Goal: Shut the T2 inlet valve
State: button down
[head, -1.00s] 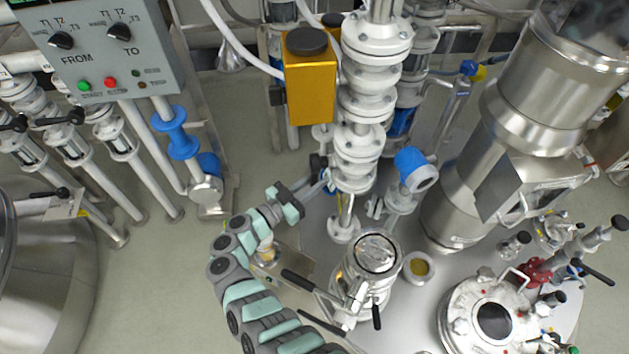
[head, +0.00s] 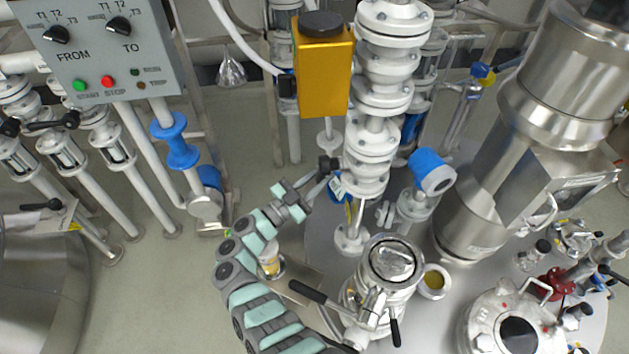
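My gripper (head: 312,188) is in the middle of the head view, beside the white flanged pipe column (head: 372,140). Its fingers point up and right toward a small black part (head: 328,164) on the column's left side. I cannot tell whether they touch it or whether the fingers are apart. A blue-and-white tag (head: 340,187) hangs just right of the fingers; its text is too small to read. No valve can be read as T2 inlet. Several black-handled valves stand at the left, one with a lever (head: 52,122) and one lower down (head: 42,205).
A grey panel (head: 100,60) with FROM and TO knobs hangs at upper left. A yellow actuator box (head: 324,75) sits above my gripper. A lidded steel vessel (head: 392,262) with black handles stands close right of my arm. Open floor (head: 160,280) lies left of it.

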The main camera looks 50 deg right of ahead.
jog(key=c, duration=1.3)
grip_release()
jog(key=v, duration=1)
jog(key=shift+w+a+f, duration=0.1)
jog(key=shift+w+a, duration=0.05)
jog(key=shift+a, duration=0.25)
